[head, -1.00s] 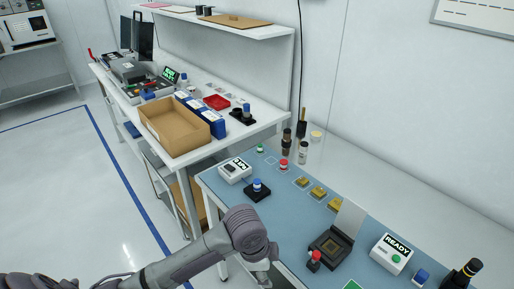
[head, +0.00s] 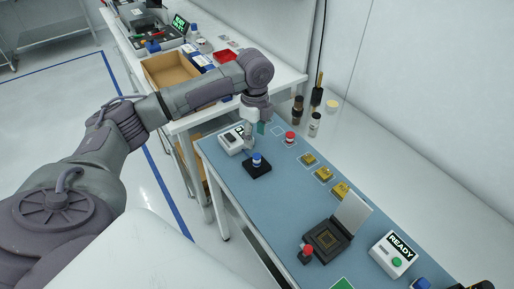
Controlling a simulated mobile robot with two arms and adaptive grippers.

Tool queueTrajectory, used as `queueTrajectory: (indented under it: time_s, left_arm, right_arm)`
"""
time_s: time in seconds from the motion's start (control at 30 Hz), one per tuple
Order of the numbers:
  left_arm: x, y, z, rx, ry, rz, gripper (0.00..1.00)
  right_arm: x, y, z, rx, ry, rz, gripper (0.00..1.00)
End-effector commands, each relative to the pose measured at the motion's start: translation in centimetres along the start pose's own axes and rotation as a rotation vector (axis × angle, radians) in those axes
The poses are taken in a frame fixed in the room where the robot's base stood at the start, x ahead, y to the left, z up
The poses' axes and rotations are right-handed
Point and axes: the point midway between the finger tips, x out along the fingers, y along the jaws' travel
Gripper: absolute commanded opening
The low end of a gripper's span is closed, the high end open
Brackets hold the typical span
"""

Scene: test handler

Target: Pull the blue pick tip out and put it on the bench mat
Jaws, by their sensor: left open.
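The blue pick tip (head: 256,159) has a blue top and a pale lower part. It stands upright in a small black holder (head: 258,171) on the blue bench mat (head: 232,184). My left gripper (head: 249,146) points down just above and behind the blue tip, slightly to its left in the head view. It is open and appears empty; its fingers are small here, and I cannot tell whether they touch the tip. My right gripper is not in view.
A white display box (head: 231,141) stands left of the holder, close to my gripper. An open black socket (head: 327,241) is nearer. The mat's front left is clear.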

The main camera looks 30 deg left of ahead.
Motion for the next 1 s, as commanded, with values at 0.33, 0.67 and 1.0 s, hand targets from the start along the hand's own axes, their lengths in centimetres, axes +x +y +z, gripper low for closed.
queueTrajectory:
  time_s: [0.33, 0.67, 1.0]
  left_arm:
    - [6.8, 0.1, -0.1, -0.001, 0.000, 0.003, 0.54]
    - [10.3, 0.0, -0.1, 0.000, 0.000, -0.001, 0.54]
    - [10.6, 0.0, -0.1, 0.000, 0.000, -0.002, 0.51]
  right_arm:
    - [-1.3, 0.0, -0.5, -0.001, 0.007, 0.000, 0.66]
    - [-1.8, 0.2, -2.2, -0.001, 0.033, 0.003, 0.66]
    - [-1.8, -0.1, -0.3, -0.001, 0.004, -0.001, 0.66]
